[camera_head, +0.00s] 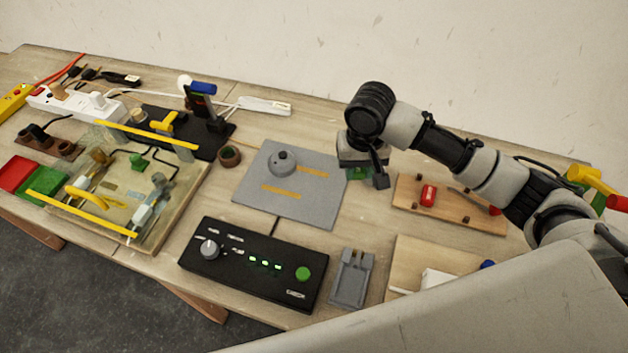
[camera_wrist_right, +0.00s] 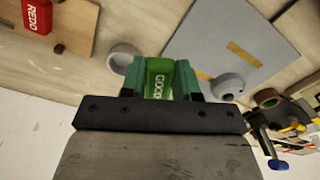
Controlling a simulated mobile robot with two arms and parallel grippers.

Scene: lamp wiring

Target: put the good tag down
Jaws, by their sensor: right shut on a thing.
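The good tag is a small green block marked GOOD (camera_wrist_right: 158,82). It is between the green-tipped fingers of my right gripper (camera_wrist_right: 160,75), which is shut on it. In the head view my right gripper (camera_head: 363,172) hangs beside the right edge of the grey mat, and a little of the green tag (camera_head: 357,174) shows below it. Whether the tag touches the table is hard to tell. A wooden tag board (camera_head: 460,218) lies to the right of the gripper, with the red REDO tag (camera_head: 428,195) on it. My left gripper is out of view.
The grey mat (camera_head: 310,205) carries a grey round weight (camera_head: 283,162). A white ring (camera_wrist_right: 124,58) lies near the gripper. A black control box (camera_head: 255,265) and a grey holder (camera_head: 351,280) stand in front. A lamp fixture (camera_head: 130,200) and a power strip (camera_head: 75,104) are at left.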

